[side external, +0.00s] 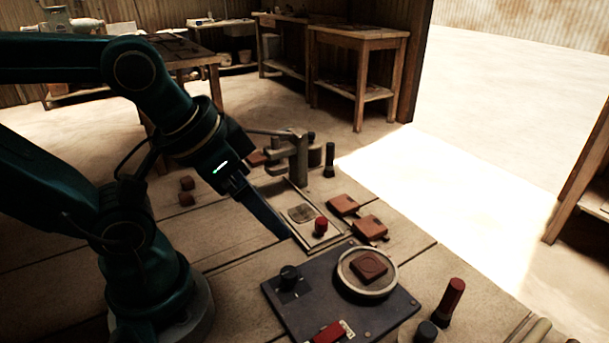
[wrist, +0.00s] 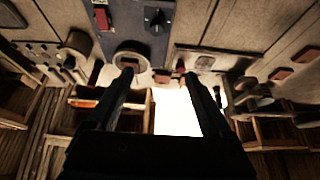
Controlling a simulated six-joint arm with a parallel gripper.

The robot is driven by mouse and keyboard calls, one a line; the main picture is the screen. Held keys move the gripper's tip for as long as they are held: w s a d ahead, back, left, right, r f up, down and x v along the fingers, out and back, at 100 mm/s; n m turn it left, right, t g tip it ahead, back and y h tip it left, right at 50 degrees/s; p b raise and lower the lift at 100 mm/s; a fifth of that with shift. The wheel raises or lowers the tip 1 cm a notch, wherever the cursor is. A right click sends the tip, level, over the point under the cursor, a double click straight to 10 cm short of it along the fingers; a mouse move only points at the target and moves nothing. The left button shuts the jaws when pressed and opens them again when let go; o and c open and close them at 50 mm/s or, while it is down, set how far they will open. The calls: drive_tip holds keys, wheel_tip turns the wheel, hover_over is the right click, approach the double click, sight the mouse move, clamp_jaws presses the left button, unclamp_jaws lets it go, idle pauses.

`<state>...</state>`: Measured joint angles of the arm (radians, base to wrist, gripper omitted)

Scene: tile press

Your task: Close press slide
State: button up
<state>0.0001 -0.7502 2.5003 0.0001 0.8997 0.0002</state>
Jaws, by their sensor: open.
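The tile press (side external: 298,155) stands on the bench with a grey post and a lever arm. Its slide (side external: 301,213) lies out in front of the post, in a pale frame, with a red knob (side external: 320,227) at its near end. In the wrist view the slide (wrist: 205,60) and the red knob (wrist: 181,67) show beyond the right finger. My gripper (side external: 284,233) is open and empty, left of the knob in the side view and apart from it. Both fingers show in the wrist view (wrist: 158,73). The height of the fingertips above the bench is hard to tell.
A dark control panel (side external: 295,318) with a black dial, a red switch and a round dish (side external: 391,280) holding a brown tile is in front of the slide. Brown tiles (side external: 369,227) lie right of it. A black cylinder (side external: 329,160) stands beside the press. Bench left of the slide is mostly clear.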

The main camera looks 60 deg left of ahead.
drive_tip(key=shift+s+m, duration=0.1)
drive_tip(key=shift+m, duration=0.2)
drive_tip(key=c, duration=1)
drive_tip(key=shift+a+r+m, duration=0.1)
drive_tip(key=shift+m, duration=0.4)
clamp_jaws()
drive_tip(key=w+d+m+g+y, duration=0.2)
drive_tip(key=w+m+g+y, duration=0.2)
drive_tip(key=w+m, duration=1.05)
drive_tip(key=m, duration=0.5)
approach(323, 240)
drive_tip(key=shift+g, duration=0.3)
drive_tip(key=d+f, duration=0.1)
drive_tip(key=f, duration=0.1)
drive_tip(key=d+f, duration=0.1)
drive_tip(key=f, duration=0.1)
drive_tip(key=shift+s+d+f, duration=0.1)
drive_tip(key=shift+d+f, duration=0.05)
drive_tip(key=shift+d, duration=0.05)
drive_tip(key=shift+w+a, duration=0.25)
drive_tip(key=shift+a, duration=0.75)
drive_tip(key=shift+w+a, duration=0.3)
drive_tip(key=shift+a, duration=0.65)
